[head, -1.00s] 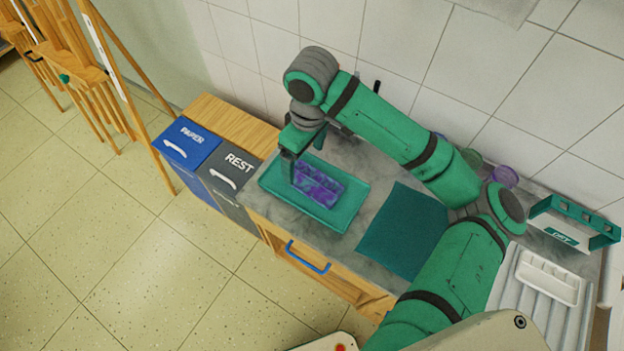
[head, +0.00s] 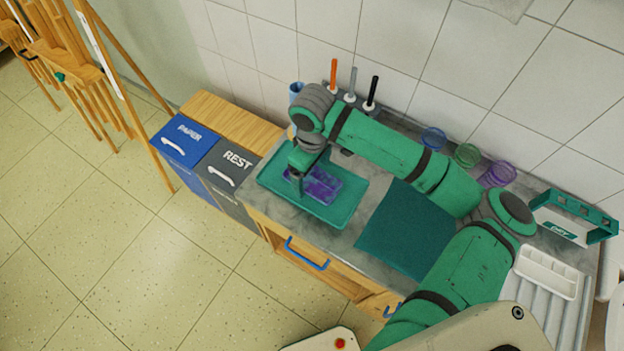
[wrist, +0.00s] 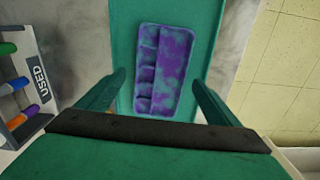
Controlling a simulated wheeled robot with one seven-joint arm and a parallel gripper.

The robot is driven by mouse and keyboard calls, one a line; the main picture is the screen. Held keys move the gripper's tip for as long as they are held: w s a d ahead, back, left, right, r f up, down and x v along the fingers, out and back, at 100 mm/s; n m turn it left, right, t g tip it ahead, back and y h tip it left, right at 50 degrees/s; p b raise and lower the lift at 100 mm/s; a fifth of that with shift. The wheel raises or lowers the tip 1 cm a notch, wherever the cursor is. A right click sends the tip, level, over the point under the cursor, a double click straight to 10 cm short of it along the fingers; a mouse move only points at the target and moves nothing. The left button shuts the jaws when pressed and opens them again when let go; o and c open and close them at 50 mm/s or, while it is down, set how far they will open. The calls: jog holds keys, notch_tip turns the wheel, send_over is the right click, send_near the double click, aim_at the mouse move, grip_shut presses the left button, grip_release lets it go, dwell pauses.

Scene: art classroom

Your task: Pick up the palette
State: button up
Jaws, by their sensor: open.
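A palette (head: 322,188) stained purple and teal lies in a teal tray (head: 345,214) on the counter. In the wrist view the palette (wrist: 176,70) shows a row of small wells along its left side and a wide area on the right. My gripper (head: 298,186) is above the left part of the palette, pointing down, and hides some of it. In the wrist view my gripper (wrist: 158,82) is open, with its fingers apart and nothing between them. The height left above the palette is hard to tell.
A white palette (head: 547,274) lies on a ribbed rack at the right. A teal mat (head: 405,232) lies beside the tray. A rack marked USED (wrist: 38,85) shows in the wrist view. Bins (head: 228,168) stand left.

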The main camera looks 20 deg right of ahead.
jog(key=shift+f, duration=0.55)
jog(key=c, duration=1.2)
jog(key=shift+o, duration=0.2)
jog(key=shift+r, duration=0.15)
